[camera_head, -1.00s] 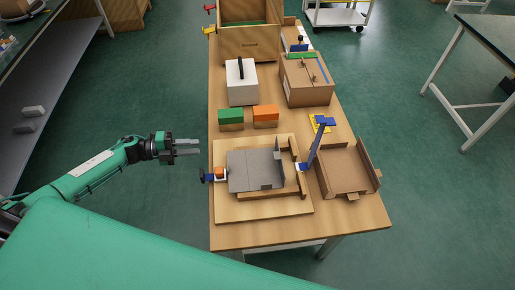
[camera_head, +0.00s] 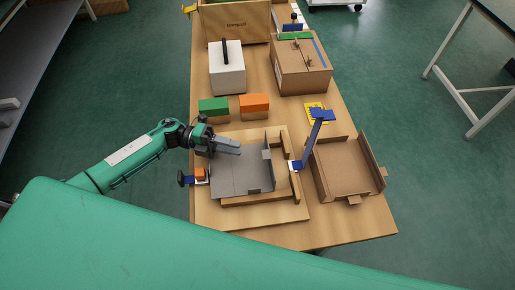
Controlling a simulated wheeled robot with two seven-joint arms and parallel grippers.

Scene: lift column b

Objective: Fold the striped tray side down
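A grey tray blank (camera_head: 238,178) lies in a wooden fixture (camera_head: 285,192) on the table, with its right side standing up. I cannot make out stripes on any of its sides. A brown cardboard tray (camera_head: 345,168) with raised walls and small flaps stands to the right of it. My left gripper (camera_head: 238,147) is over the far left part of the grey blank. Its two fingers are apart and point right, with nothing between them. I cannot tell whether they touch the blank. My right gripper is not in view.
A blue lever (camera_head: 314,138) stands up between fixture and cardboard tray. A blue clamp with an orange block (camera_head: 200,174) sits at the fixture's left. Green (camera_head: 213,106) and orange (camera_head: 254,103) blocks, a white box (camera_head: 227,72) and a cardboard box (camera_head: 300,68) stand farther back.

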